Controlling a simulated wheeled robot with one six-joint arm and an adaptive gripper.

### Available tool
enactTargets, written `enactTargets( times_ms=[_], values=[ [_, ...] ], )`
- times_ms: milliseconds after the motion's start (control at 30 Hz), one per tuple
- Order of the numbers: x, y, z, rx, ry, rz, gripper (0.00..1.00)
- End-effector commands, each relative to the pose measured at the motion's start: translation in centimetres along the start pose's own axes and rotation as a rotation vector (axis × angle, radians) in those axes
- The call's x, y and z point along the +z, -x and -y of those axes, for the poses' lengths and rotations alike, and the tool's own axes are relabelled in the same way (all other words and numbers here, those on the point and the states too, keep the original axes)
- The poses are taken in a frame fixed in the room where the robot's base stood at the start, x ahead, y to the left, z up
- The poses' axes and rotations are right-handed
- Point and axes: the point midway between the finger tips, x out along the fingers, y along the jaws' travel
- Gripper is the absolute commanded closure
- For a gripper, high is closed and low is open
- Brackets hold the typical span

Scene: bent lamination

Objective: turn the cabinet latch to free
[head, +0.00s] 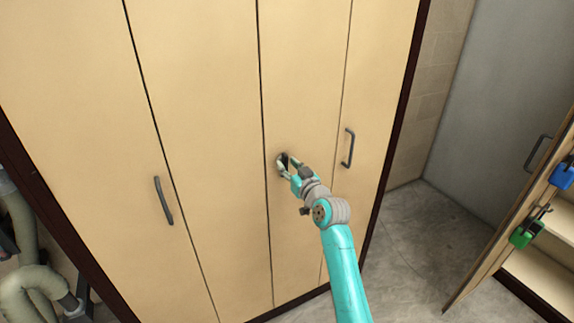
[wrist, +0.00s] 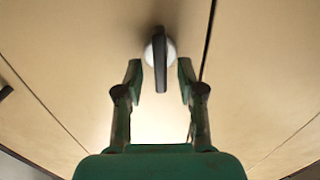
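The cabinet latch (wrist: 160,62) is a dark bar on a pale round base, mounted on a light wood cabinet door (head: 303,80). In the wrist view the bar stands close to vertical. My gripper (wrist: 160,72) is open, with one finger on each side of the bar and visible gaps between fingers and bar. In the head view my gripper (head: 284,163) is at the door and largely covers the latch, so only part of its round base shows.
Dark handles stand out on the doors at the left (head: 163,201) and right (head: 348,148). At the far right is an open door (head: 520,215) with blue (head: 563,174) and green (head: 526,232) padlock-like items. Pale pipes (head: 30,270) are at lower left. Grey floor (head: 415,235) between is clear.

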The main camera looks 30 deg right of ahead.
Motion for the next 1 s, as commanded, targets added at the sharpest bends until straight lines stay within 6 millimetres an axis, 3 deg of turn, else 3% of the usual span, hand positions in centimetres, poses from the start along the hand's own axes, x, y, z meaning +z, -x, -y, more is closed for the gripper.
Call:
enactTargets(
  times_ms=[433,600,1000],
  values=[
    [0.03,-1.11,0.04,0.000,0.000,0.001,0.61],
    [0.03,-1.09,0.04,0.000,0.000,0.001,1.00],
    [0.03,-1.08,0.02,0.000,-0.029,0.001,1.00]
  ],
)
